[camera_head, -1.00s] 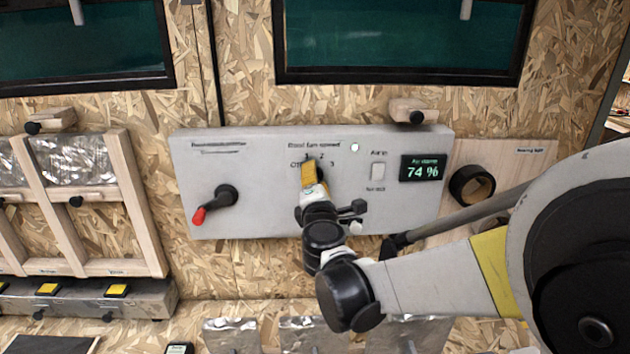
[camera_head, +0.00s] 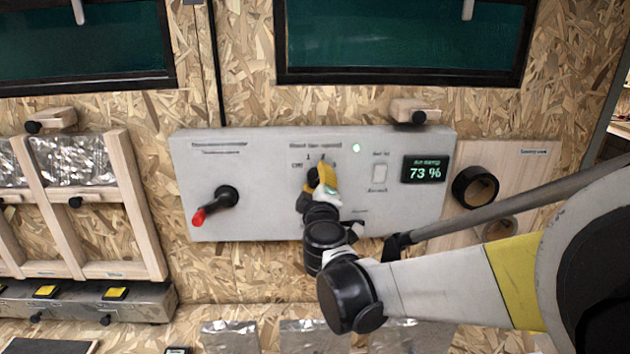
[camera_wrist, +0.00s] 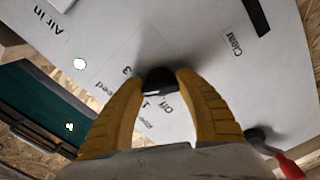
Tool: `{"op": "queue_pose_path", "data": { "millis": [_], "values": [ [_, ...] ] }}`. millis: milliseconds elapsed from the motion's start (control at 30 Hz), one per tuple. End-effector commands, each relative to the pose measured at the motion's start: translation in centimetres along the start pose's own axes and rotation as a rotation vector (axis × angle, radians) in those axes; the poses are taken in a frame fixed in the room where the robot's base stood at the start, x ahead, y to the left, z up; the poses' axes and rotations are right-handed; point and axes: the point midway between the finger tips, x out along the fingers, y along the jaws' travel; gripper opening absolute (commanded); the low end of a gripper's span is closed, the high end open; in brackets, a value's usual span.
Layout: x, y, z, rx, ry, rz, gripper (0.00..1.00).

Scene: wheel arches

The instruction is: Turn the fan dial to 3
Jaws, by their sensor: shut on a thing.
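The fan dial (camera_head: 312,177) is a small black knob on the grey control panel (camera_head: 270,220), below the fan speed label with its printed settings. My gripper (camera_head: 323,178) has yellow fingers and covers much of the dial in the head view. In the wrist view the dial (camera_wrist: 158,79) sits between the tips of my gripper (camera_wrist: 158,88), with a finger against each side. The printed 3 and Off show around it there. I cannot tell which setting the dial points to.
A red-handled black lever (camera_head: 215,205) is left of the dial. A white rocker switch (camera_head: 379,177) and a display (camera_head: 424,170) reading 73 % are to the right. A lit lamp (camera_head: 356,148) is above right. A black ring (camera_head: 474,186) projects farther right.

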Motion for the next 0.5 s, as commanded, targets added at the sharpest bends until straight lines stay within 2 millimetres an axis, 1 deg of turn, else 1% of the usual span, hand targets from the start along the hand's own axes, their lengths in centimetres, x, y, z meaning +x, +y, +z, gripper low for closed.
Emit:
{"op": "queue_pose_path", "data": {
  "millis": [300,500],
  "values": [
    [0.06,-0.02,-0.07,0.274,0.001,0.0,0.11],
    [0.06,-0.03,-0.08,0.404,0.001,0.0,0.11]
  ]
}}
